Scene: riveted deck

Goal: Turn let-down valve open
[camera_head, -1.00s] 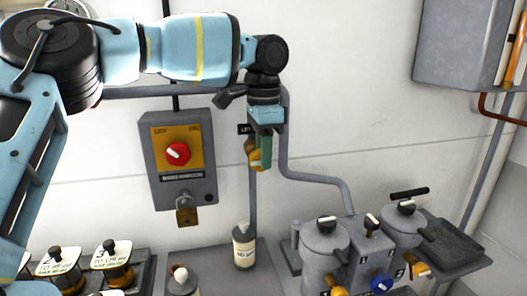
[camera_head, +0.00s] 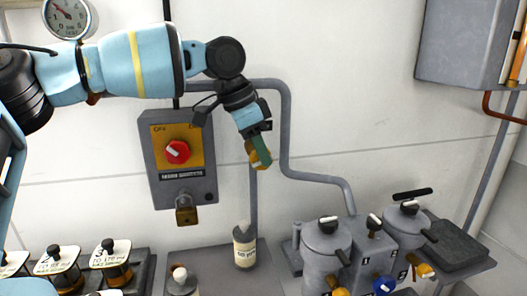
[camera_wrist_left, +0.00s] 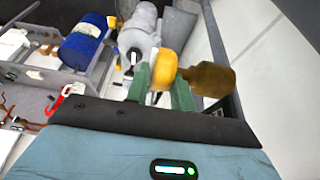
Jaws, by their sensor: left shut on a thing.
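The let-down valve, a yellow and brass fitting (camera_head: 251,155), is on the wall pipe right of the switch box, partly hidden by my gripper. In the left wrist view its yellow handle (camera_wrist_left: 165,68) is between the green finger pads, with a brown-brass body (camera_wrist_left: 212,80) to the right. My left gripper (camera_head: 261,150) is shut on the yellow handle, tilted with its fingertips toward the lower right. It also shows in the left wrist view (camera_wrist_left: 160,90). My right gripper is in neither view.
A bottle (camera_head: 245,248) stands below. Grey pots (camera_head: 325,255) with knobs are at lower right. A grey pipe (camera_head: 285,140) bends around the gripper's right side.

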